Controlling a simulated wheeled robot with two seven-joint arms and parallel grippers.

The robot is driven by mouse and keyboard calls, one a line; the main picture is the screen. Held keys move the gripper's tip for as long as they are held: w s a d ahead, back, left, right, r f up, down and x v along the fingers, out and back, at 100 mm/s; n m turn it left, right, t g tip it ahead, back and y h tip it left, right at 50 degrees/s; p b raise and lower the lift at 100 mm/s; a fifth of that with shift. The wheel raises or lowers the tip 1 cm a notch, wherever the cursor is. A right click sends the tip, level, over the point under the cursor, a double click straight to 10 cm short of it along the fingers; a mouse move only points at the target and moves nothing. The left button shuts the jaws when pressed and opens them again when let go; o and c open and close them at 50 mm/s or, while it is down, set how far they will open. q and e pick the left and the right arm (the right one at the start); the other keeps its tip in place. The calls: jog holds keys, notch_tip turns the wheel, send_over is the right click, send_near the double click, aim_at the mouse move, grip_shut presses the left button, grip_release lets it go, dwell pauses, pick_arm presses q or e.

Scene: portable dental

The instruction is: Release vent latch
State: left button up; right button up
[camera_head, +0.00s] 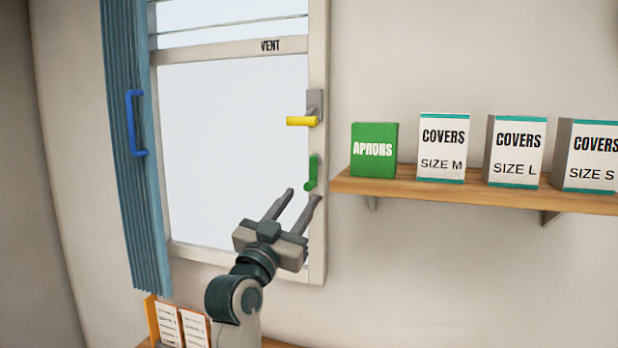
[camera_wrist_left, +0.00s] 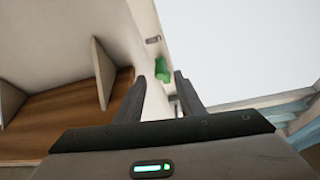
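The window has a top bar (camera_head: 225,49) lettered VENT. On its right frame sit a yellow handle (camera_head: 302,121), lying sideways on a grey mount, and below it a green handle (camera_head: 312,172), standing upright with a short foot to the left. No label shows which is the vent latch. My left gripper (camera_head: 304,195) is open and empty, its fingertips pointing up just below the green handle. In the left wrist view, the green handle (camera_wrist_left: 176,70) shows beyond and between the open fingers (camera_wrist_left: 160,76), apparently untouched. My right gripper is not in view.
A wooden shelf (camera_head: 480,195) right of the window holds a green APRONS box (camera_head: 373,150) and several COVERS boxes (camera_head: 442,148). A blue curtain (camera_head: 118,100) with a blue handle (camera_head: 131,123) hangs at left. Cards (camera_head: 168,325) stand at lower left.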

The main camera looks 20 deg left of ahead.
aim_at(307, 188)
pick_arm(q)
jog(key=p+x, duration=0.1)
jog(key=x, duration=0.3)
jog(key=shift+w+r+p, duration=0.1)
jog(key=shift+r+p, duration=0.1)
jog(key=shift+p, duration=0.15)
jog(key=shift+p+x, duration=0.3)
jog(key=shift+x, duration=0.6)
jog(key=shift+f, duration=0.15)
jog(key=shift+c, duration=0.7)
